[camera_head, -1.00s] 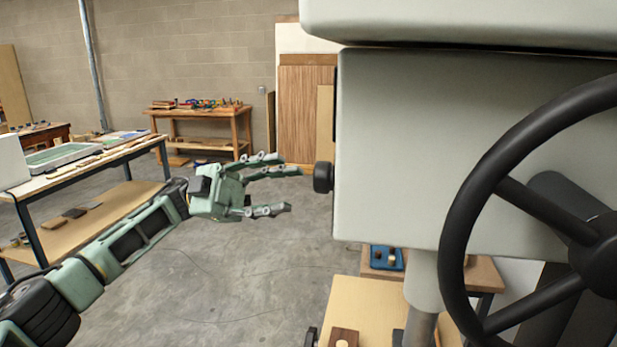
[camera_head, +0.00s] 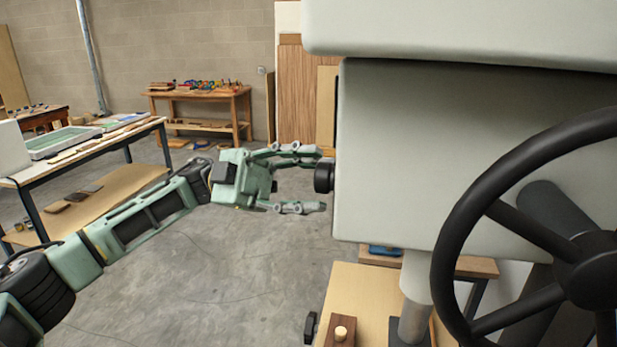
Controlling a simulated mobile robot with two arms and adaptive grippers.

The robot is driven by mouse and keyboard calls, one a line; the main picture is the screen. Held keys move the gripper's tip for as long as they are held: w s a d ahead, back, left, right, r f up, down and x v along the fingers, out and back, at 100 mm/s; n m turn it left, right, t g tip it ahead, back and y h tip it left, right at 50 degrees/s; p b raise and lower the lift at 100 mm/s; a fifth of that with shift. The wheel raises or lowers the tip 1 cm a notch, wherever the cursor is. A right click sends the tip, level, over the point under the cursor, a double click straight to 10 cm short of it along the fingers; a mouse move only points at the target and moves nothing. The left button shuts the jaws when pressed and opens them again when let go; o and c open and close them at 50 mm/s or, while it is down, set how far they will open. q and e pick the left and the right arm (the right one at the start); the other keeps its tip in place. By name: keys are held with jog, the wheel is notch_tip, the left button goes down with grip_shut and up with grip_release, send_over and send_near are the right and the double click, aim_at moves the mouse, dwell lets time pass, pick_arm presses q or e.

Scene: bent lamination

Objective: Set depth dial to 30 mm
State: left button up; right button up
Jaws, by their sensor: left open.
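The depth dial is a small black knob (camera_head: 323,176) on the left side of the large grey machine head (camera_head: 430,150). No scale or number on it can be read from here. My left gripper (camera_head: 312,180) is green with grey fingers, and it is open. Its fingertips reach to the knob, with the upper fingers above its left end and the lower finger below it. I cannot tell whether any finger touches the knob. My right gripper is not in view.
A large black handwheel (camera_head: 445,225) fills the right side, in front of the machine. Below are a wooden machine table (camera_head: 362,290) and a brown block with a round knob (camera_head: 341,338). A workbench (camera_head: 85,160) stands at left. The floor between is clear.

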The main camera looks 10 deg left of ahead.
pick_arm(q)
jog(key=shift+c, duration=0.5)
jog(key=shift+f, duration=0.1)
jog(key=c, duration=0.9)
jog(key=m+y+b, duration=0.1)
jog(key=m+b, duration=0.1)
jog(key=m+g+b, duration=0.1)
jog(key=m+b, duration=0.1)
jog(key=shift+w+d+f+m+y, duration=0.1)
jog(key=shift+m+y, duration=0.3)
jog(key=o, duration=1)
jog(key=v, duration=1.2)
